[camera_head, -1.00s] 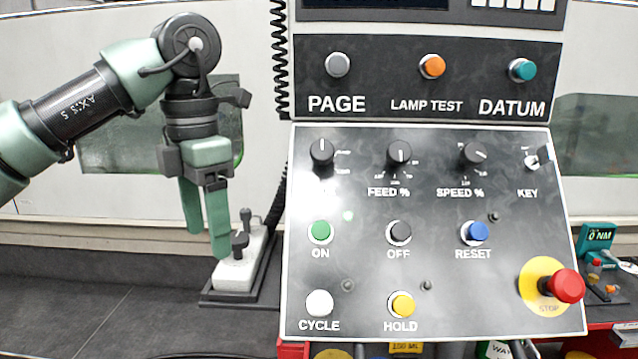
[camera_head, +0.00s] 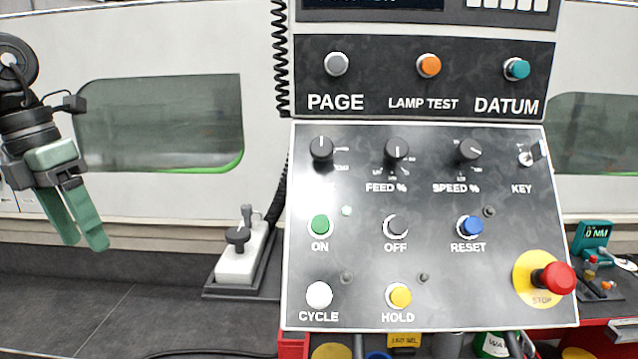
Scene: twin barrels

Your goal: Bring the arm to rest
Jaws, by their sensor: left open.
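My left gripper (camera_head: 87,246) hangs at the far left of the head view, pointing down. Its two green fingers are a little apart, with nothing between them. It is in the air, well left of the control panel (camera_head: 450,255) and touching nothing that I can see. Most of my left arm is outside the picture. My right gripper does not show.
The panel carries buttons, knobs, a key switch (camera_head: 528,157) and a red stop button (camera_head: 558,279). A white pendant (camera_head: 240,258) with a black knob stands left of it. Tools lie on a red cart (camera_head: 600,318) at right.

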